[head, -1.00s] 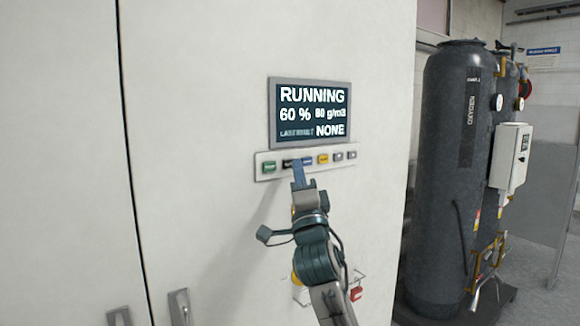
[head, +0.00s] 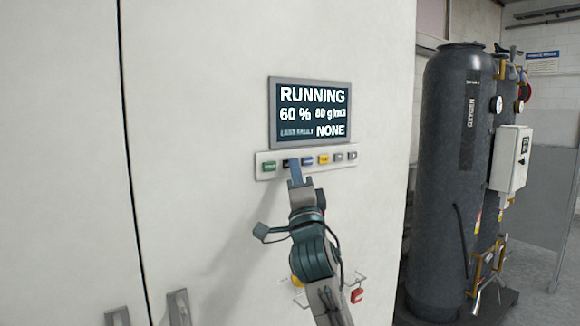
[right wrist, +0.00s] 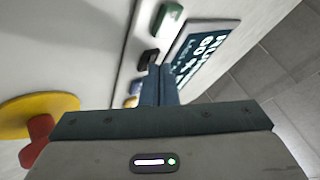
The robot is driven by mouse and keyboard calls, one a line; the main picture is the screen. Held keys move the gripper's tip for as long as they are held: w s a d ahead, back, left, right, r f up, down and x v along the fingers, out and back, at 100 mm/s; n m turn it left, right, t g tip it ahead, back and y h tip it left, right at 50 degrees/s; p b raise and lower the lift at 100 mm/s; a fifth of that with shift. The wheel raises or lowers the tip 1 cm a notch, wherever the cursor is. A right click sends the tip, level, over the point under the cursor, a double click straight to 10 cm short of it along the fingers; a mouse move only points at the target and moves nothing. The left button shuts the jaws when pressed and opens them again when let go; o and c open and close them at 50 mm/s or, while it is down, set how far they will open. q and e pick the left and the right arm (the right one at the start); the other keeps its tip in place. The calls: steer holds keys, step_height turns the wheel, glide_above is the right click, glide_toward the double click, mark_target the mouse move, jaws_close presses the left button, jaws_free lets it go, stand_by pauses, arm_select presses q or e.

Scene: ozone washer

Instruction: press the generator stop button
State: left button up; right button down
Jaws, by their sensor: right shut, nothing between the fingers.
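The generator's button strip (head: 346,154) is on the pale cabinet under a screen (head: 312,112) reading RUNNING, 60 %, 80 g/m3 and NONE. From the left its buttons are green (head: 270,167), black (head: 287,163), blue (head: 307,160), yellow (head: 323,158) and two grey. Their labels are too small to read. My right gripper (head: 294,165) is shut and empty, with its tip at the black button, partly covering it. In the right wrist view the closed fingers (right wrist: 165,72) lie beside the black button (right wrist: 149,58); I cannot tell whether they touch it.
Below the strip, a yellow disc with a red part (right wrist: 40,115) is at the left of the right wrist view. A red padlock (head: 357,295) hangs low on the cabinet. Cabinet handles (head: 179,306) are at lower left. A dark tank (head: 449,180) stands to the right.

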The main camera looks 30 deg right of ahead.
steer(key=shift+w, duration=0.1)
steer(key=shift+h, duration=0.3)
steer(key=shift+s+b, duration=0.5)
steer(key=shift+s, duration=0.3)
steer(key=s, duration=0.1)
steer(key=s+b, duration=0.1)
steer(key=s, duration=0.3)
steer(key=shift+d, duration=0.25)
steer(key=shift+w+f, duration=0.1)
steer(key=shift+f, duration=0.05)
stand_by(0.6)
